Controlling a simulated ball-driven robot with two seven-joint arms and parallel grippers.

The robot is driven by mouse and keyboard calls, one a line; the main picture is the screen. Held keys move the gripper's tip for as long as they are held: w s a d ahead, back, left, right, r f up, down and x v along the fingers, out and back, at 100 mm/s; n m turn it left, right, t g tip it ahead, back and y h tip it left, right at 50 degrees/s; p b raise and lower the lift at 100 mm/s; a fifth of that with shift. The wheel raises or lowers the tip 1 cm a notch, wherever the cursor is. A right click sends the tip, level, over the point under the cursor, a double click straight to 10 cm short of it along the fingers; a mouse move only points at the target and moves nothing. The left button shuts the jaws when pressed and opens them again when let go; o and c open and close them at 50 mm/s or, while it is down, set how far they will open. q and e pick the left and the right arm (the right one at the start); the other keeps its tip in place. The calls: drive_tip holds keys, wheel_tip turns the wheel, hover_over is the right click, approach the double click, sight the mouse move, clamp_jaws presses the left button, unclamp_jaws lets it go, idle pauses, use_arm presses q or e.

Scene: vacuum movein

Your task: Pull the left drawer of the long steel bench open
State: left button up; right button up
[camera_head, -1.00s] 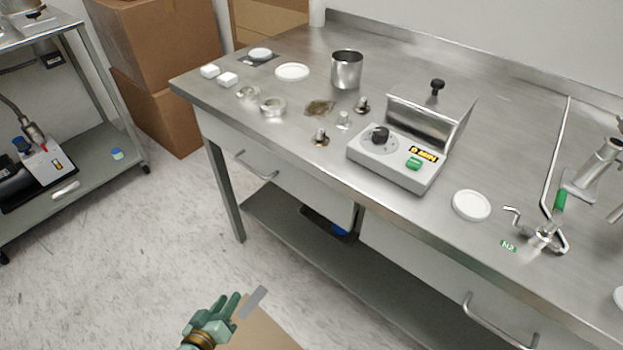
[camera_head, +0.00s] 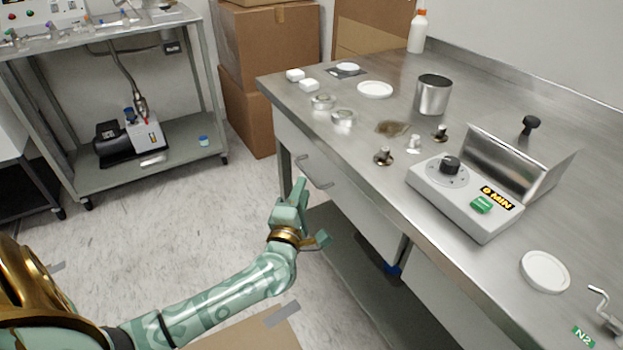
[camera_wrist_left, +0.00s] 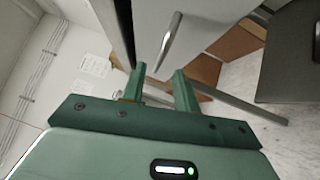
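The long steel bench (camera_head: 385,60) runs from the upper left of the head view to the lower right. Its left drawer (camera_head: 345,208) has a pale front that looks closed, with a curved metal bar handle (camera_head: 318,176). My left gripper (camera_head: 298,190) is at the handle's near side, partly overlapping the drawer front. In the left wrist view its two fingers (camera_wrist_left: 160,82) stand apart, and the handle (camera_wrist_left: 170,40) lies just ahead, its lower end by the gap between them. Contact cannot be told. My right gripper is not in view.
A timer unit (camera_head: 465,195), a metal cup (camera_head: 433,95) and small parts stand on the bench top. A lower shelf (camera_head: 350,275) lies under the drawer.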

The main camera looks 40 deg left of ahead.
sight(307, 174)
use_arm(q)
drive_tip(key=b+x, duration=0.1)
drive_tip(key=x, duration=0.3)
drive_tip(key=shift+w+a, duration=0.15)
drive_tip(key=shift+w, duration=0.2)
drive_tip(key=shift+w+a+r, duration=0.1)
drive_tip(key=shift+w+a, duration=0.1)
drive_tip(key=shift+w, duration=0.2)
drive_tip(key=shift+r, duration=0.1)
clamp_jaws()
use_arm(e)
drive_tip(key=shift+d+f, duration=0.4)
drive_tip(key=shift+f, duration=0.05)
use_arm(q)
drive_tip(key=shift+s, duration=0.1)
